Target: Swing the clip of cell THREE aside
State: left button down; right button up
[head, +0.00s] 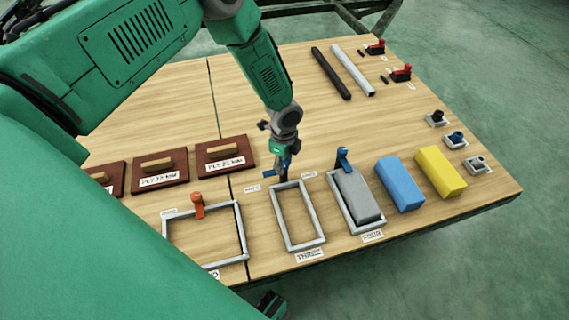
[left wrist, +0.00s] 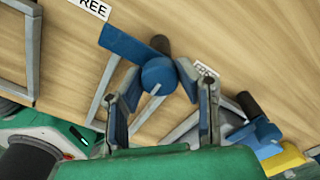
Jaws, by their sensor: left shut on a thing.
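The clip of cell THREE is a blue lever (left wrist: 125,44) with a round blue hub and a dark knob, seen close up in the left wrist view. In the head view the clip (head: 284,171) shows partly at the far end of cell THREE (head: 320,218), an empty grey frame. My left gripper (head: 283,163) reaches down to the clip from above. In the left wrist view its two fingers (left wrist: 162,108) stand on either side of the hub, shut on the clip. The lever's flat arm points to the upper left there. My right gripper is not in view.
Cell FOUR (head: 376,232), with a grey block (head: 357,196) and its blue clip (head: 343,158), stands close on the right. A frame with an orange clip (head: 197,205) is on the left. Blue (head: 400,184) and yellow (head: 440,172) blocks sit farther right.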

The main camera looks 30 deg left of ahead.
pick_arm(q)
jog(key=shift+w+a+r, duration=0.15)
jog(key=shift+w+a, duration=0.05)
jog(key=shift+a, duration=0.05)
jog(key=c, duration=1.3)
grip_release()
jog(key=shift+o, duration=0.6)
jog(key=shift+s, duration=0.15)
jog(key=shift+d, duration=0.1)
notch_tip(320, 180, up, 12)
